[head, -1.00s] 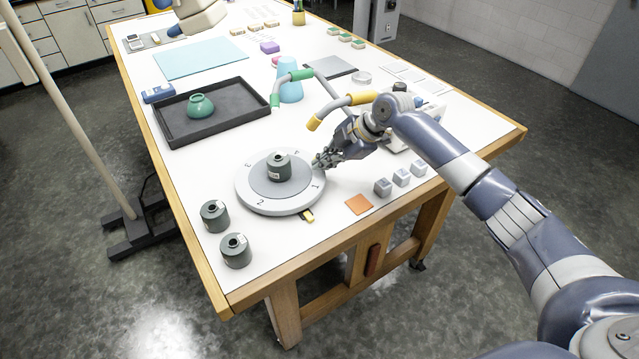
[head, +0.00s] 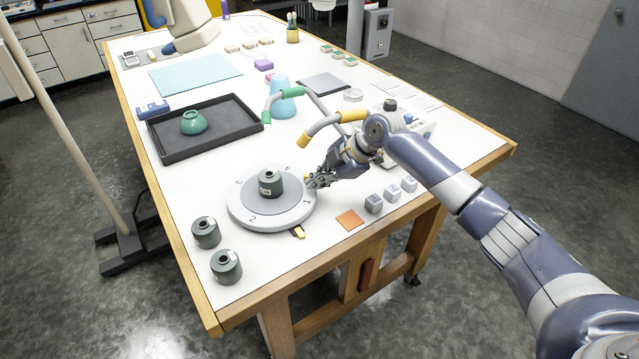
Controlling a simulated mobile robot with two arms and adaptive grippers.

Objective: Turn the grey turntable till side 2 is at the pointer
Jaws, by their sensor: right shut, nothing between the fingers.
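The grey turntable (head: 241,211) lies near the table's front left, with numbers around its rim. Side 2 faces the front left and side 1 faces the right. The small yellow pointer (head: 298,233) lies at the front right edge, between 2 and 1. A dark grey canister with a pale label (head: 270,184) stands upright on the turntable's middle. My right gripper (head: 313,181) is shut and empty at the turntable's right edge, above side 1. I cannot tell whether it touches the rim. My left gripper is not in view.
Two similar canisters (head: 206,232) stand front left of the turntable. An orange square (head: 349,219) and grey cubes (head: 374,204) lie to the right. Behind are a black tray (head: 167,153) with a green pot (head: 194,122) and a curved handle with green and yellow grips (head: 322,128).

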